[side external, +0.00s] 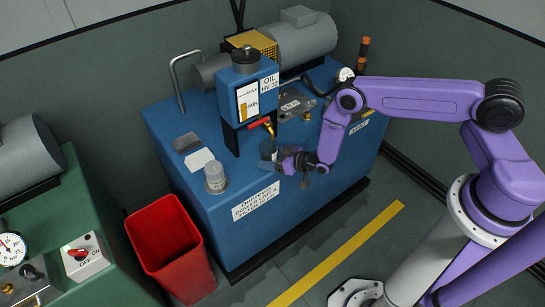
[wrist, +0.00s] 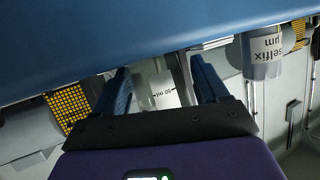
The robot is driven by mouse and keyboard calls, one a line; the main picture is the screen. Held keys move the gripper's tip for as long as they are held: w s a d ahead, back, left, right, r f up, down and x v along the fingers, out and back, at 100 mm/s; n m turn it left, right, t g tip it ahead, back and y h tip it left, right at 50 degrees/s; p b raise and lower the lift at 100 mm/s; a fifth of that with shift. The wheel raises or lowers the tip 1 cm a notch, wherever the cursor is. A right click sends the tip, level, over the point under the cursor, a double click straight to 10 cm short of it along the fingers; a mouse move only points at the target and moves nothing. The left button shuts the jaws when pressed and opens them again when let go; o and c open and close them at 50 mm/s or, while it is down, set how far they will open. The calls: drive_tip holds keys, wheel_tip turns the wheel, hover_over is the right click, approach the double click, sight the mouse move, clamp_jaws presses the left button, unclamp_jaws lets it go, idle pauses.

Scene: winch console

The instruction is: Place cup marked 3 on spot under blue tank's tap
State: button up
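The blue tank (side external: 247,88), labelled OIL, stands on the blue console. Its tap (side external: 268,124) has a red handle and points down at the front. A small greyish cup (side external: 268,149) is just below the tap, partly hidden by my gripper (side external: 281,161). In the wrist view, a clear cup (wrist: 163,92) with a 50 ml mark lies between the two spread fingers of my gripper (wrist: 160,75). I cannot tell whether the fingers press on it or whether it touches the console. No 3 is readable on it, and the spot is not visible.
A red bin (side external: 170,250) stands on the floor. A motor (side external: 300,38) is at the back.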

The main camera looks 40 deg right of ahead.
drive_tip(key=shift+s+d+f, duration=0.2)
drive_tip(key=shift+d+f, duration=0.25)
drive_tip(key=shift+d, duration=0.1)
drive_tip(key=shift+d+r, duration=0.1)
drive_tip(key=shift+r, duration=0.45)
drive_tip(key=a+r+v, duration=0.1)
drive_tip(key=v, duration=1.1)
drive_tip(key=w+a+r+n+g, duration=0.15)
drive_tip(key=a+r+g, duration=0.25)
drive_tip(key=a+r, duration=0.4)
drive_tip(key=s+a+r+n+g, duration=0.3)
drive_tip(key=s+a+r+g, duration=0.1)
drive_tip(key=s+r, duration=0.6)
drive_tip(key=s+d+r+n+g+h, duration=0.2)
drive_tip(key=s+d+r, duration=0.4)
drive_tip(key=s, duration=0.4)
drive_tip(key=s+d+r+n+g+h, duration=0.2)
drive_tip(key=s+d+r, duration=0.4)
drive_tip(key=s+r, duration=0.3)
drive_tip(key=shift+s+d+h, duration=0.3)
drive_tip(key=shift+s+h, duration=0.3)
drive_tip(key=shift+s, duration=0.2)
